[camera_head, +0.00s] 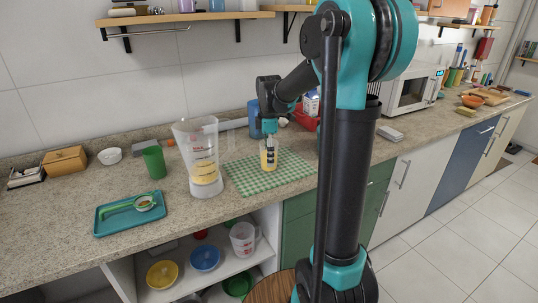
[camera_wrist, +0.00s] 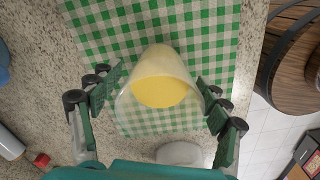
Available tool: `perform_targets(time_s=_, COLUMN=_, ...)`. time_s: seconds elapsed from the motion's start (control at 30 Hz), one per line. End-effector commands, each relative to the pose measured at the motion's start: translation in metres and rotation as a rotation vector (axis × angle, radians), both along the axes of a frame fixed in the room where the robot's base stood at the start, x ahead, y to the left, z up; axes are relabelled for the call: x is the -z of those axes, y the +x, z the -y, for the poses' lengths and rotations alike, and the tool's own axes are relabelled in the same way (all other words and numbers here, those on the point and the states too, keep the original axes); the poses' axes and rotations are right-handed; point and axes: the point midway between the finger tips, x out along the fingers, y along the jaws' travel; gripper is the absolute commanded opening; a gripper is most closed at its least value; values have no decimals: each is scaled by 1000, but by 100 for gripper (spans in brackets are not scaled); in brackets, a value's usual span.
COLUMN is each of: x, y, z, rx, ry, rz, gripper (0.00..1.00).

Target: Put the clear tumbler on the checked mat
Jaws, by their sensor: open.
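The green-and-white checked mat (camera_head: 290,167) lies flat on the counter and fills much of the wrist view (camera_wrist: 210,25). The clear tumbler (camera_head: 269,158), with yellow in it, is at the mat, below my gripper (camera_head: 268,143). In the wrist view the tumbler (camera_wrist: 160,88) lies between the two fingers of my gripper (camera_wrist: 160,97), its wide rim towards the camera. The fingers are spread, with small gaps visible at its sides. The tumbler appears to stand on the mat; its base is hidden in the wrist view.
A large clear jug (camera_head: 202,158) with yellow at the bottom stands left of the mat. A green cup (camera_head: 154,162) and a blue tray (camera_head: 108,221) are farther left. A blue cylinder (camera_head: 254,118) stands behind the mat. Counter is bare in front of the jug.

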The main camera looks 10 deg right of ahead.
Motion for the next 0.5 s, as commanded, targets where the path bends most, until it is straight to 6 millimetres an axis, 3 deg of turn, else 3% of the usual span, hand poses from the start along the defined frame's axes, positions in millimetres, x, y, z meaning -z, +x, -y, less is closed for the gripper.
perform_targets(time_s=0.23, x=-12, y=0, z=0, rx=0, ry=0, rz=0, gripper=77)
perform_targets(time_s=0.5, x=-64, y=0, z=0, rx=0, ry=0, rz=0, gripper=77)
